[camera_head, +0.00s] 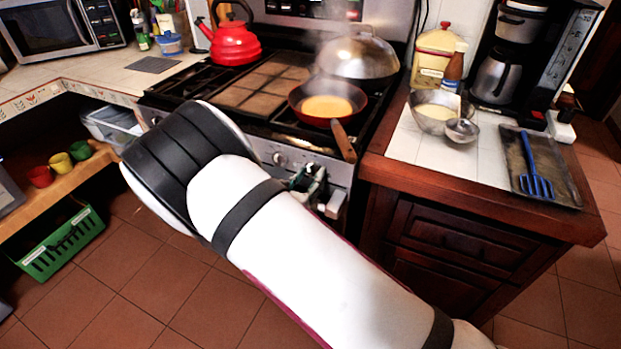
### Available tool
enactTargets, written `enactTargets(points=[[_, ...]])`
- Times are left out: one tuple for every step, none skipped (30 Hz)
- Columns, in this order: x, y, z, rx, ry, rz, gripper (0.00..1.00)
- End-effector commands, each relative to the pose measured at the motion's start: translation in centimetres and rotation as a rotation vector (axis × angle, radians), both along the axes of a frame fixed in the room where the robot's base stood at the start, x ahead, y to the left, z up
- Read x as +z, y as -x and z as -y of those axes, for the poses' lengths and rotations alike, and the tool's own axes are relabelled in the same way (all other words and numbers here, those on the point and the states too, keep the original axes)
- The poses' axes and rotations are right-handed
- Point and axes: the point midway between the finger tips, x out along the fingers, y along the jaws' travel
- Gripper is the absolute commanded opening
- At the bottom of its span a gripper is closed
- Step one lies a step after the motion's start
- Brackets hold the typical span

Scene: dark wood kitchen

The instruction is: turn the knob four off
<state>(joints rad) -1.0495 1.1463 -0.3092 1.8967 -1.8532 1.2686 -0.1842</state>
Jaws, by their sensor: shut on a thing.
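The stove's front panel runs below the burners, partly hidden behind my white and black arm. One silver knob (280,159) shows on the panel, just left of my gripper. My gripper (308,180) is small in view at the right part of the panel, at the knobs, and is shut on a stove knob. That knob is mostly hidden by the gripper, so its number and angle cannot be read. The knobs farther left are hidden by my arm.
A steaming red pan (327,104) sits on the front right burner, its wooden handle (344,141) sticking out above my gripper. A domed lid (357,55) and red kettle (234,42) stand behind. A wooden counter (440,178) borders the right.

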Motion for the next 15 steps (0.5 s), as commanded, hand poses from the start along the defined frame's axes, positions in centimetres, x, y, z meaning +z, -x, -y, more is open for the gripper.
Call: enactTargets(points=[[-0.11, -0.04, -0.10, 0.002, -0.027, 0.007, 0.11], [-0.11, -0.04, -0.11, 0.002, -0.043, 0.013, 0.11], [-0.11, -0.05, -0.13, 0.002, -0.061, 0.020, 0.11], [-0.11, -0.04, -0.15, 0.002, -0.075, 0.025, 0.11], [-0.11, -0.04, -0.15, 0.002, -0.086, 0.029, 0.11], [-0.11, -0.05, -0.17, 0.002, -0.101, 0.034, 0.11], [-0.11, -0.05, -0.18, 0.002, -0.110, 0.037, 0.11], [-0.11, -0.06, -0.19, 0.002, -0.118, 0.041, 0.11], [-0.11, -0.06, -0.19, 0.002, -0.130, 0.045, 0.11], [-0.11, -0.05, -0.20, 0.002, -0.135, 0.047, 0.11], [-0.11, -0.05, -0.21, 0.002, -0.140, 0.048, 0.11], [-0.10, -0.06, -0.21, 0.002, -0.146, 0.051, 0.11], [-0.11, -0.06, -0.22, 0.002, -0.150, 0.052, 0.11], [-0.11, -0.06, -0.22, 0.002, -0.154, 0.054, 0.11], [-0.10, -0.05, -0.22, 0.002, -0.157, 0.055, 0.11]])
